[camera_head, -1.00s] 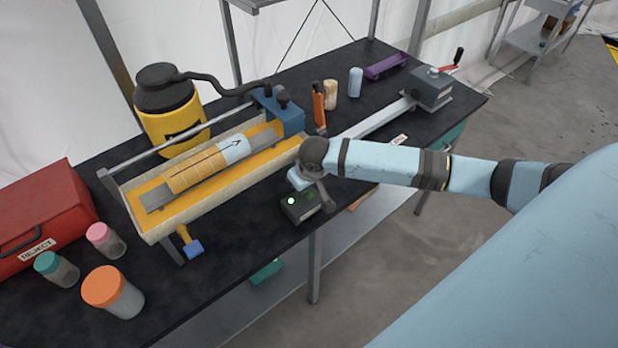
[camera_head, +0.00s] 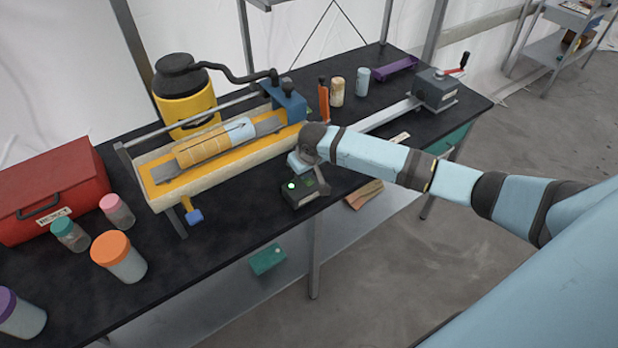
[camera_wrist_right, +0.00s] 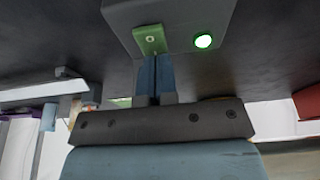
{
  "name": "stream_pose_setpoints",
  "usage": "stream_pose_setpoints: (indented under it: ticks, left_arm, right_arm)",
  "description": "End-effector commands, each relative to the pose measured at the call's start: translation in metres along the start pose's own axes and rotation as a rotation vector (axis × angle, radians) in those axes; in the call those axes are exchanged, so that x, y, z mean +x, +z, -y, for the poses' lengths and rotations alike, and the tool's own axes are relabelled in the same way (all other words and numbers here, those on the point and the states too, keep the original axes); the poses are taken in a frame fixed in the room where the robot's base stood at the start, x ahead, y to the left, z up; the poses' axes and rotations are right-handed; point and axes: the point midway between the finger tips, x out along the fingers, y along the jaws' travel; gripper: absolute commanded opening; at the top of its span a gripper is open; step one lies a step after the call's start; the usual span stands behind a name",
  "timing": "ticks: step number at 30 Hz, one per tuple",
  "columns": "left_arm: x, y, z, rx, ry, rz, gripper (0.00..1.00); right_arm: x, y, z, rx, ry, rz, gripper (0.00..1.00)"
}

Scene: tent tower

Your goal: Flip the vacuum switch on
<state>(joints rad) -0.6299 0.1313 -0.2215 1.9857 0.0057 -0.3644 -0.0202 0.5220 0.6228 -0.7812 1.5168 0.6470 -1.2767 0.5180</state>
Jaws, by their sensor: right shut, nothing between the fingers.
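The vacuum switch box (camera_head: 300,198) is a small dark box at the front edge of the black bench, with a glowing light (camera_head: 292,186) on top. In the right wrist view, the box (camera_wrist_right: 180,14) has a green switch piece (camera_wrist_right: 150,40) beside the lit white-green light (camera_wrist_right: 203,40). My right gripper (camera_wrist_right: 154,58) is shut and empty, its blue fingertips at the lower edge of the green piece. I cannot tell whether they touch it. In the head view, my right wrist partly hides the box and the fingers. My left gripper is out of view.
Behind the box is a cream trough (camera_head: 165,203) holding a segmented core. A yellow vacuum canister (camera_head: 188,108) stands behind it. A red box (camera_head: 80,195) and several lidded jars are at left. A crank device (camera_head: 435,92) is at right.

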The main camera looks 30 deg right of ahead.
Motion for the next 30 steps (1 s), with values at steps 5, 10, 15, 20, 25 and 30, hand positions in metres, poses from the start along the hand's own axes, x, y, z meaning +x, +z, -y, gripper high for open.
stream_pose_setpoints:
  ticks: [5,10,15,20,25,30]
  left_arm:
    - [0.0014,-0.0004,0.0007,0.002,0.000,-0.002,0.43]
    - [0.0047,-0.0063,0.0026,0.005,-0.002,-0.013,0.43]
    - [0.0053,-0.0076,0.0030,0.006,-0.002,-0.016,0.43]
    - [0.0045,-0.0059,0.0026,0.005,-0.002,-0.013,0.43]
    - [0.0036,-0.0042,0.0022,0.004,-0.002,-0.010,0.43]
    - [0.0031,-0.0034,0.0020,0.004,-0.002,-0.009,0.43]
  right_arm:
    - [0.0091,0.0123,0.0033,-0.004,-0.001,0.026,0.00]
    - [0.0095,0.0122,0.0032,-0.003,-0.001,0.025,0.00]
    - [0.0097,0.0121,0.0032,-0.003,-0.001,0.024,0.00]
    - [0.0099,0.0121,0.0032,-0.002,-0.002,0.024,0.00]
    - [0.0100,0.0121,0.0033,-0.002,-0.002,0.024,0.00]
    - [0.0100,0.0121,0.0034,-0.002,-0.002,0.024,0.00]
